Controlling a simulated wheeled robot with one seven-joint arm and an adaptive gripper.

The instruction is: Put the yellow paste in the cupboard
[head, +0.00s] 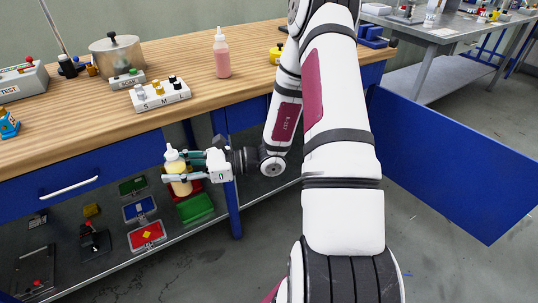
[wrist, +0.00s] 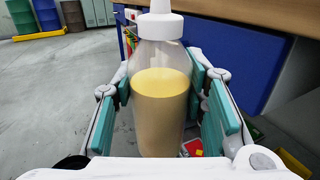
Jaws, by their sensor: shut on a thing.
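My gripper (head: 181,165) is shut on a clear bottle of pale yellow paste (head: 180,187) with a white nozzle cap. It holds the bottle upright in front of the bench, below the top's edge and left of a blue bench leg. In the wrist view the bottle (wrist: 160,105) stands between the two teal finger pads. The blue cupboard door (head: 450,160) under the right end of the bench is swung wide open to the right. My arm hides much of the cupboard's inside.
The wooden bench top (head: 110,110) carries a pink bottle (head: 221,55), a metal pot (head: 116,53) and an S M L block (head: 160,95). A blue drawer (head: 70,180) is left of my gripper. A low shelf below holds coloured trays (head: 147,235). Open floor lies in front.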

